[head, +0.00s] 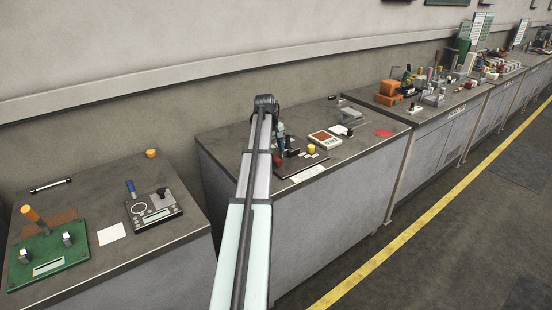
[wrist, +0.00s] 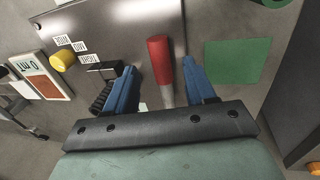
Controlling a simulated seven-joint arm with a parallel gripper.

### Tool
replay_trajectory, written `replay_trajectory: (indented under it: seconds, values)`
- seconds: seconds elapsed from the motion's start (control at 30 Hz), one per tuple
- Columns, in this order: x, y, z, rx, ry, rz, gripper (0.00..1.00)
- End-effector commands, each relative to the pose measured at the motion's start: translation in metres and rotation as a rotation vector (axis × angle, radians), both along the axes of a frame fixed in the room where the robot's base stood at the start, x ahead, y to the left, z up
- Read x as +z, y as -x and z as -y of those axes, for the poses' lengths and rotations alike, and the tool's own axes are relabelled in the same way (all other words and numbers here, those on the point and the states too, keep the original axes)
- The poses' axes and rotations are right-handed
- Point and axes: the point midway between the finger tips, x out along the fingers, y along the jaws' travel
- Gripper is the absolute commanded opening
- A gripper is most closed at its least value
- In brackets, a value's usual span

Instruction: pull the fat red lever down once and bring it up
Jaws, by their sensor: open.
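The fat red lever (wrist: 158,58) has a red grip on a pale shaft and rises from a dark plate (wrist: 110,25) in the wrist view. My gripper (wrist: 160,72) is open, with one blue finger on each side of the lever. The lever stands between the fingers; I see a gap on both sides and no clear contact. In the head view the red grip (head: 278,160) shows small just under my gripper (head: 281,143) on the middle bench. The lever's base is partly hidden.
A yellow knob (wrist: 62,61) and a black brush-like part (wrist: 100,92) lie left of my fingers. A green square (wrist: 237,61) lies right. A device with a red display (head: 325,138) stands on the same bench. Other benches flank it.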

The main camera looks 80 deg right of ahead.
Motion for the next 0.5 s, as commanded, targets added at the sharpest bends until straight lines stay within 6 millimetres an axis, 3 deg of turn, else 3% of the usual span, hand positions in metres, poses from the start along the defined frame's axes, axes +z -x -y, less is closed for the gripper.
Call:
replay_trajectory:
  seconds: [0.2, 0.5]
  values:
    - [-0.029, 0.004, 0.004, 0.000, -0.001, 0.000, 0.55]
    - [-0.042, 0.006, 0.006, 0.000, 0.000, 0.000, 0.55]
